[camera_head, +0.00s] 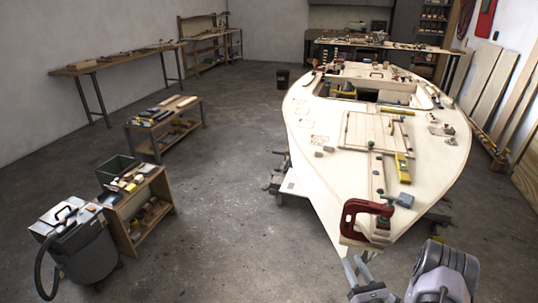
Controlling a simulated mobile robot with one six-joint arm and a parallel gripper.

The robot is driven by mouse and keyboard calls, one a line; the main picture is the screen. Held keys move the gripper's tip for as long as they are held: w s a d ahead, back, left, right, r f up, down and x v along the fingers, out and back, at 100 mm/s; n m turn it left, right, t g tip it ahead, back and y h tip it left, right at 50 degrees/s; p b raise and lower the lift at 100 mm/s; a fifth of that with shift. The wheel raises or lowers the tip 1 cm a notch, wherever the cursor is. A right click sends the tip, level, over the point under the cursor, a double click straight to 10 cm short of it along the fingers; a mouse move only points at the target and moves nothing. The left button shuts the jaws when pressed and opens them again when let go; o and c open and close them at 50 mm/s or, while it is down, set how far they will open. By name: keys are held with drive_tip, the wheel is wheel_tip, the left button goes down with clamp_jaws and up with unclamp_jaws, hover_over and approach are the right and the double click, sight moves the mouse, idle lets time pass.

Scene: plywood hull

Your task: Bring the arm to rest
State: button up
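My gripper (357,264) is low in the picture, right of centre, just below the pointed end of the plywood hull (325,195). Its two pale fingers point up and stand apart, with nothing seen held between them. My grey arm link (445,272) is to its right, at the bottom edge. A dark red clamp (352,212) sits at the hull's near tip, just above the fingers. Whether the fingers touch the clamp or hull is hard to tell.
Yellow and grey tools (403,170) lie on the hull. A low wooden shelf (158,195) and a shop vacuum (85,245) stand at left, with a low bench (140,128) behind. Boards (490,80) lean at right. The floor (235,220) left of the hull is clear.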

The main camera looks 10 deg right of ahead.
drive_tip(key=w+a+r+n+g+y, duration=0.1)
drive_tip(key=a+r+n+g+y, duration=0.7)
drive_tip(key=a+r+n+y, duration=0.95)
drive_tip(key=s+a+r+n+g+h, duration=0.4)
drive_tip(key=s+a+r+g, duration=0.1)
drive_tip(key=s+a, duration=0.3)
drive_tip(key=s+a+r+n+g+h, duration=0.4)
drive_tip(key=s+a+r+g, duration=0.1)
drive_tip(key=s+a, duration=0.35)
drive_tip(key=s+d+r+n+t+h, duration=0.4)
drive_tip(key=s+d+n+h, duration=0.3)
drive_tip(key=s+h, duration=0.1)
drive_tip(key=shift+s+d+t, duration=0.25)
drive_tip(key=shift+s+t, duration=0.05)
drive_tip(key=shift+s, duration=0.55)
